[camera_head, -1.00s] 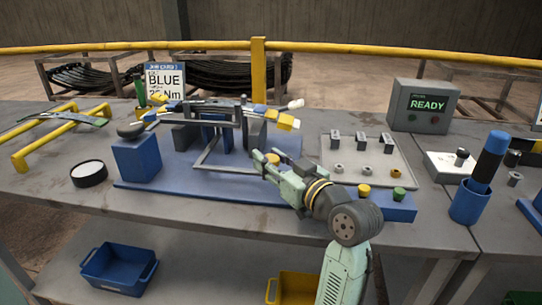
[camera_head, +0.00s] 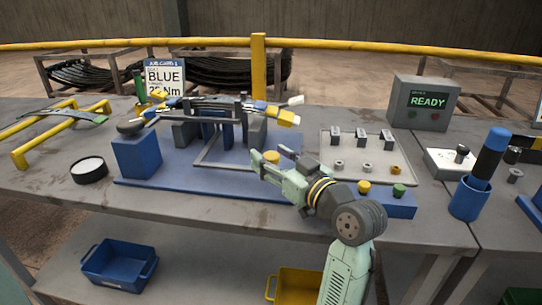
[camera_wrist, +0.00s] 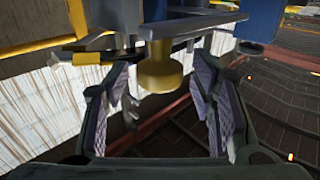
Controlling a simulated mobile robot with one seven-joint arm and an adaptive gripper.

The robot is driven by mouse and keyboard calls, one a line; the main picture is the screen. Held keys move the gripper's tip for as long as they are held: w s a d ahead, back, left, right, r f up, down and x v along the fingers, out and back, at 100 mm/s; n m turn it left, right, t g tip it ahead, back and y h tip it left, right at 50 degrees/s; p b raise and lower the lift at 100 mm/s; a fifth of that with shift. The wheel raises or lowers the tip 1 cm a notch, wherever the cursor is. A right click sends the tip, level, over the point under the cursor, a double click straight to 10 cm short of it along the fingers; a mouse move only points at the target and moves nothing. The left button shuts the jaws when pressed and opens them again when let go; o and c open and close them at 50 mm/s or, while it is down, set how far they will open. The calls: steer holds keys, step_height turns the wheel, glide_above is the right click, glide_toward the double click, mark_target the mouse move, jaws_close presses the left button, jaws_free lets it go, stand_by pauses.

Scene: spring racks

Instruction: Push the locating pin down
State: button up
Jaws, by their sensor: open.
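A round yellow knob (camera_head: 271,157), which I take to be the locating pin, is at the front of the blue fixture base (camera_head: 205,183). In the wrist view the yellow knob (camera_wrist: 160,72) hangs under a grey plate, between and just beyond my fingers. My gripper (camera_head: 270,159) is open, with one finger on each side of the knob. Clear gaps show on both sides in the wrist view, so it holds nothing.
A blue block with a dark knob (camera_head: 136,155) and a round black-rimmed dish (camera_head: 89,170) stand left. A light tray (camera_head: 370,150) with small parts, a yellow button (camera_head: 364,187) and a green button (camera_head: 399,190) are right. A READY box (camera_head: 424,103) stands behind.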

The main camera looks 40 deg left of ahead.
steer(key=v, duration=1.1)
steer(key=shift+d, duration=0.1)
